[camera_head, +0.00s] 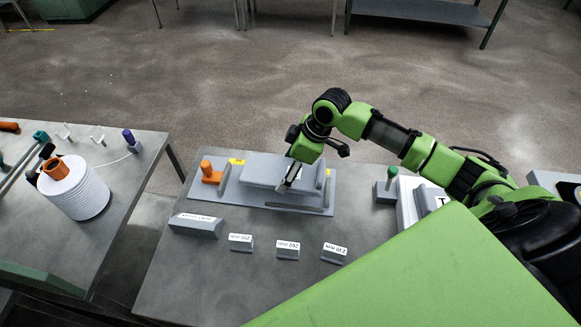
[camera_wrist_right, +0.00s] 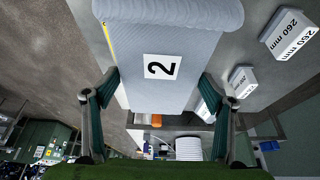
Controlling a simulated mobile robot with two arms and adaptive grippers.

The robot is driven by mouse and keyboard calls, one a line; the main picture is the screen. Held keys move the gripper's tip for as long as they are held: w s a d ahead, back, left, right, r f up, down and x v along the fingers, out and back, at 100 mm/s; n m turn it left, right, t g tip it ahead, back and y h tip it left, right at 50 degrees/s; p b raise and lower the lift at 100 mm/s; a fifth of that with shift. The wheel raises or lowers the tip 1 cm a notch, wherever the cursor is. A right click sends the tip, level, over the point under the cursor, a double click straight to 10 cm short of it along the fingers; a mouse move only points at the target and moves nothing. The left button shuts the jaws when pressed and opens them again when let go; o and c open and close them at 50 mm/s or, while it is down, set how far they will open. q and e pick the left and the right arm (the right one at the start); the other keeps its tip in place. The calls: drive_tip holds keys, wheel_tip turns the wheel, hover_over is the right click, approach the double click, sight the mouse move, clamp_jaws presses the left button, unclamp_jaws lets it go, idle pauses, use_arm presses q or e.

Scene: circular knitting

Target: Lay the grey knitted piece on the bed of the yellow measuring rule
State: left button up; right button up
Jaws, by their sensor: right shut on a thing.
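The grey knitted piece (camera_head: 270,171) is at the measuring rule on the middle table, over its grey bed (camera_head: 208,189). A little yellow of the rule (camera_head: 237,161) shows at the back left. My right gripper (camera_head: 290,177) is shut on the knitted piece. In the right wrist view the piece (camera_wrist_right: 170,32) shows a rolled end and a white label "2", with the teal fingers (camera_wrist_right: 158,92) on either side. A yellow strip (camera_wrist_right: 108,42) runs along its left edge. I cannot tell whether the piece touches the bed. My left gripper is not in view.
An orange knob (camera_head: 210,173) stands at the bed's left end. Several grey blocks with white size labels, one at the middle (camera_head: 288,250), line the table front. A green-knobbed device (camera_head: 390,178) stands to the right. The left table holds a white yarn cone (camera_head: 78,192).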

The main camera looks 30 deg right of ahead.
drive_tip(key=shift+d+f+n, duration=0.3)
drive_tip(key=shift+d+f, duration=0.25)
drive_tip(key=shift+f, duration=0.05)
drive_tip(key=shift+a, duration=0.1)
drive_tip(key=shift+r+p, duration=0.15)
drive_tip(key=shift+p, duration=0.4)
drive_tip(key=shift+f+b, duration=0.55)
drive_tip(key=shift+f, duration=0.25)
drive_tip(key=shift+f+b, duration=0.7)
drive_tip(key=shift+f, duration=0.85)
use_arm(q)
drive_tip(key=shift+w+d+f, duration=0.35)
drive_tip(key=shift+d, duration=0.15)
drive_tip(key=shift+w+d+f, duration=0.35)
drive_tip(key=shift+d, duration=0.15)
use_arm(e)
drive_tip(key=shift+f, duration=0.2)
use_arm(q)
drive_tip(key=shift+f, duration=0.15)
use_arm(e)
drive_tip(key=shift+f, duration=0.35)
